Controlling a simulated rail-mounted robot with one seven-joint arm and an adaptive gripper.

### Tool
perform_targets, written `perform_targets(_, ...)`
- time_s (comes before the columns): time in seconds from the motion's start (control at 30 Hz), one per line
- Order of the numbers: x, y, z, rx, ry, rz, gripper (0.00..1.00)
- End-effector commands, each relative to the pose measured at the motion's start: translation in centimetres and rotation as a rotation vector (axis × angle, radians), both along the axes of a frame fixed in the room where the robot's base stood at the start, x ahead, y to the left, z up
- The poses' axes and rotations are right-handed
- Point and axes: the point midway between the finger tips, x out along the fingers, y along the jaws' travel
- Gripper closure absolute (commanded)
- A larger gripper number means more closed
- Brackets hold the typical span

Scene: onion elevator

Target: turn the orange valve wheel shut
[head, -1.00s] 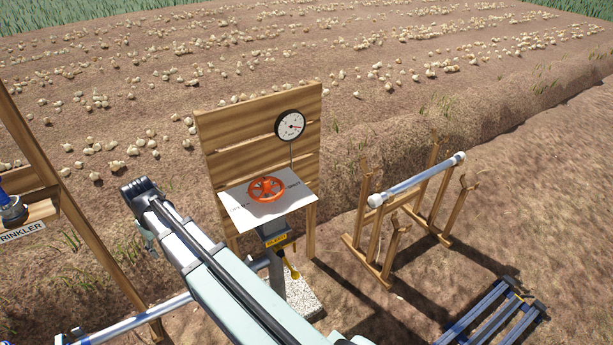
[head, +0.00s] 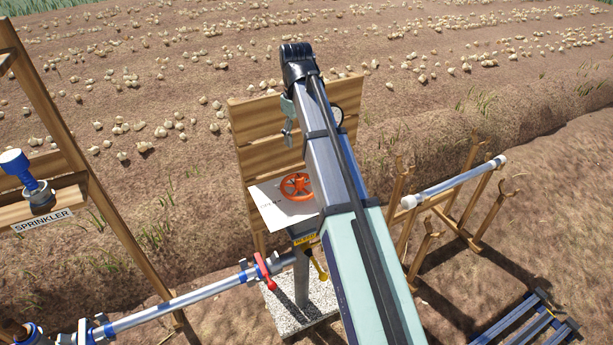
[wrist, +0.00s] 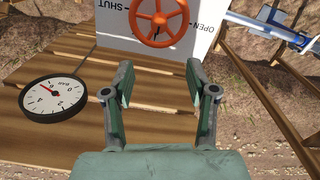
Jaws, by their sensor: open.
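The orange valve wheel (head: 296,186) lies flat over a white plate (head: 268,206) in front of a wooden board, partly beside my arm. In the wrist view the wheel (wrist: 160,18) is at the top, cut by the frame edge. The plate there reads SHUT on the left and OPEN on the right. My gripper (wrist: 160,78) is open and empty, its two fingers apart, below the wheel in that picture and not touching it. In the head view my gripper (head: 288,122) hangs under the arm's end, mostly hidden.
The pressure gauge (wrist: 54,98) is on the wooden board (wrist: 70,145); in the head view my arm mostly covers it. A red-handled pipe (head: 205,295) runs left of the valve post. A wooden rack with a pipe (head: 450,182) stands right. A sprinkler shelf (head: 50,208) stands left.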

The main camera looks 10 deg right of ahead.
Motion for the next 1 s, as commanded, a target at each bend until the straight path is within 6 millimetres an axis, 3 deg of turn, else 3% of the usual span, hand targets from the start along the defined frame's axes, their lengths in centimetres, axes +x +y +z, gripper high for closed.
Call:
perform_targets(0.7, -0.1, 0.0, -12.3, 0.000, 0.001, -0.003, 0.43)
perform_targets(1.0, 0.0, 0.0, -15.7, 0.000, -0.001, -0.003, 0.43)
